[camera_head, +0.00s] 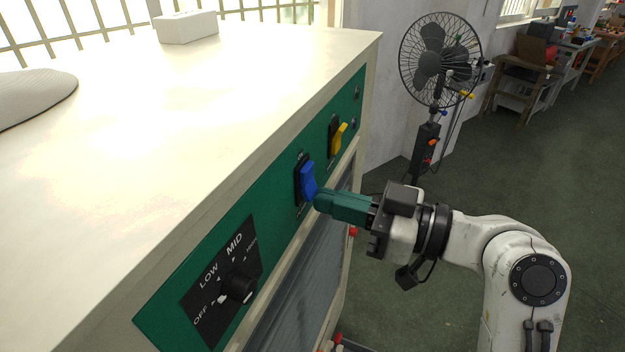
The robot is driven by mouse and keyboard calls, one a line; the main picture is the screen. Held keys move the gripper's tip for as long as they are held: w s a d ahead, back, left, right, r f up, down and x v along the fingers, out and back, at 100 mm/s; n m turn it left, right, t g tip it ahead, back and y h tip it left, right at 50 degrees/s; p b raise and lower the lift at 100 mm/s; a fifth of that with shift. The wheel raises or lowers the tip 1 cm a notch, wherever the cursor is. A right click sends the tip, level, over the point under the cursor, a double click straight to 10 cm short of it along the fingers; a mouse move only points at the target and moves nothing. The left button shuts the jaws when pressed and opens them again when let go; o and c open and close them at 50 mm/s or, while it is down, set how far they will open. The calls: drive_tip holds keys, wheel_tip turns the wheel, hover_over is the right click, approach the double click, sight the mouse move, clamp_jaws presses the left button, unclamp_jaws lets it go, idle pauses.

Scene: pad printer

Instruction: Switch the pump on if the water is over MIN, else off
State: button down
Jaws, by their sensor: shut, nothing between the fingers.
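My gripper (322,203) has green fingers and is shut and empty. Its tips are at the lower end of a blue rocker switch (308,180) on the green front panel (213,240); I cannot tell if they touch it. The blue rocker sits in a black frame, and its small lettering is unreadable. A yellow switch (339,137) is farther along the panel. Which switch is for the pump cannot be read. No water level or MIN mark can be made out.
A black rotary knob (238,287) marked OFF, LOW and MID is at the panel's near end. A white box (186,27) stands on the machine's pale top (190,100). A black fan (434,65) stands behind. Green floor is open on the right.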

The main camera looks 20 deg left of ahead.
drive_tip(key=shift+a, duration=0.35)
drive_tip(key=s+d+b, duration=0.2)
drive_tip(key=d+b, duration=0.2)
drive_tip(key=d, duration=1)
drive_tip(key=shift+d, duration=0.25)
drive_tip(key=s+d+f+m+t+h, duration=0.1)
drive_tip(key=s+d+f+m+h, duration=0.2)
drive_tip(key=f, duration=0.6)
drive_tip(key=s+d+f+m+t+h, duration=0.1)
drive_tip(key=d+f+m+h, duration=0.3)
drive_tip(key=f, duration=0.6)
drive_tip(key=s+d+f+m+t+h, duration=0.15)
drive_tip(key=f+m, duration=0.25)
drive_tip(key=f, duration=0.5)
drive_tip(key=s+d+f+m+g+h, duration=0.2)
drive_tip(key=s+d+f+m+h, duration=0.1)
drive_tip(key=s, duration=0.6)
drive_tip(key=s+d+f+m+g+h, duration=0.2)
drive_tip(key=s+d+f+g+h, duration=0.1)
drive_tip(key=s+d+f+h, duration=0.3)
drive_tip(key=s+d+f, duration=0.2)
drive_tip(key=s+f, duration=0.1)
drive_tip(key=s, duration=0.1)
drive_tip(key=shift+s+d+m, duration=0.15)
drive_tip(key=shift+s+m, duration=0.1)
drive_tip(key=shift+m, duration=0.15)
